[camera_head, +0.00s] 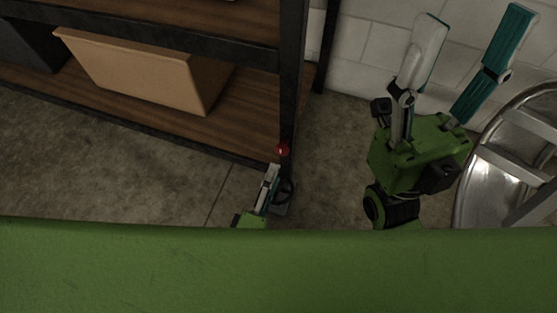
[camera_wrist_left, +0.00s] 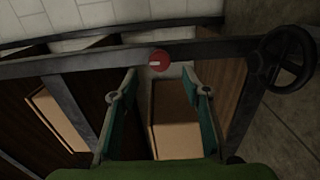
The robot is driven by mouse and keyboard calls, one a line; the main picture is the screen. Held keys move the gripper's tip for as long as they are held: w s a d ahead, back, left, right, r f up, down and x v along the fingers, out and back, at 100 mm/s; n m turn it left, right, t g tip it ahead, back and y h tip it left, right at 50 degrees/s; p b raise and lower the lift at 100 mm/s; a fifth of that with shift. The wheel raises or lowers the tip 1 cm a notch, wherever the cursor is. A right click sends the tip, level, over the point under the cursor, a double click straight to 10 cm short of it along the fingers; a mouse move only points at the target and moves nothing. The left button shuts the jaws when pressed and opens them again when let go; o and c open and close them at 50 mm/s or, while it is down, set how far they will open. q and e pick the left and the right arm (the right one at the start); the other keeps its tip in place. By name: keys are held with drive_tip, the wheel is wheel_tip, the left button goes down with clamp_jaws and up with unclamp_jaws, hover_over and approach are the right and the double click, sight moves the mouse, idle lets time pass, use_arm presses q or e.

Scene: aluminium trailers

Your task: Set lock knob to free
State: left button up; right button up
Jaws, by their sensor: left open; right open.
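The lock knob is a round red disc (camera_wrist_left: 160,60) with a short pale mark on its face. It sits on the dark frame bar of the shelf, and also shows small and red at the shelf's corner post in the head view (camera_head: 282,150). My left gripper (camera_wrist_left: 160,75) is open, with a fingertip to each side just below the knob in the left wrist view. I cannot tell how much gap is left. In the head view it is low by the post (camera_head: 271,172), partly hidden by my green body. My right gripper (camera_head: 474,36) is open and empty, near the white wall.
A dark wheel (camera_wrist_left: 288,60) is right of the knob. The shelf (camera_head: 140,118) has wooden boards and a dark frame, with a cardboard box (camera_head: 140,72) on it. A round metal object (camera_head: 495,195) stands right of my right gripper. Bare floor (camera_head: 330,150) lies between.

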use_arm(q)
drive_tip(key=shift+v, duration=1.4)
